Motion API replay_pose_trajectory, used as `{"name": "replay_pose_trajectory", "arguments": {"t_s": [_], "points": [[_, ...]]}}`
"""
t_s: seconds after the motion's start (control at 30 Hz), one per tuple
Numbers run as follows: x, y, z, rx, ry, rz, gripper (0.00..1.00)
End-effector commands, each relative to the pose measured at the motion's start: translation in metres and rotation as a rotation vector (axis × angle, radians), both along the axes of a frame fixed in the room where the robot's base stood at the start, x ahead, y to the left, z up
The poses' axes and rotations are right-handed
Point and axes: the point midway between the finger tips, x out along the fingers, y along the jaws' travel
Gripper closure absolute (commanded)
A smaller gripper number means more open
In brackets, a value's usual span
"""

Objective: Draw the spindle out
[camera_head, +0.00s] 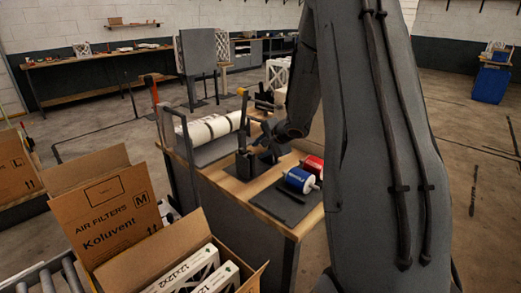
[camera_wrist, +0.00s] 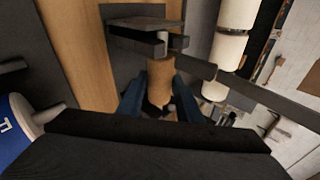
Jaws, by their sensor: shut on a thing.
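My gripper (camera_wrist: 159,88) has its two dark blue fingers on either side of a tan cylinder (camera_wrist: 160,72), which looks like the spindle's handle, and is shut on it. The cylinder's far end meets a dark bracket (camera_wrist: 150,30). How much of the spindle lies inside the bracket is hidden. In the head view my gripper (camera_head: 266,143) is at the dark stand on the workbench, and my arm hides part of it. A white roll (camera_head: 208,131) with dark bands lies behind the stand; white roll sections (camera_wrist: 229,48) also show in the wrist view.
A blue spool (camera_head: 299,181) and a red spool (camera_head: 313,165) lie on a dark plate at the bench's (camera_head: 222,182) right. A blue spool (camera_wrist: 14,140) also shows in the wrist view. An open carton (camera_head: 112,222) and boxed filters (camera_head: 205,277) stand in front.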

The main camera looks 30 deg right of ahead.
Motion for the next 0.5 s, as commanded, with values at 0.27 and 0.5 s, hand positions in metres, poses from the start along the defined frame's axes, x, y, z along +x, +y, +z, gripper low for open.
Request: {"name": "replay_pose_trajectory", "arguments": {"t_s": [0.27,0.5], "points": [[0.0003,-0.0004,0.0067,0.000,-0.002,-0.001,1.00],[0.0006,-0.0005,0.0108,0.001,-0.003,-0.002,1.00]]}}
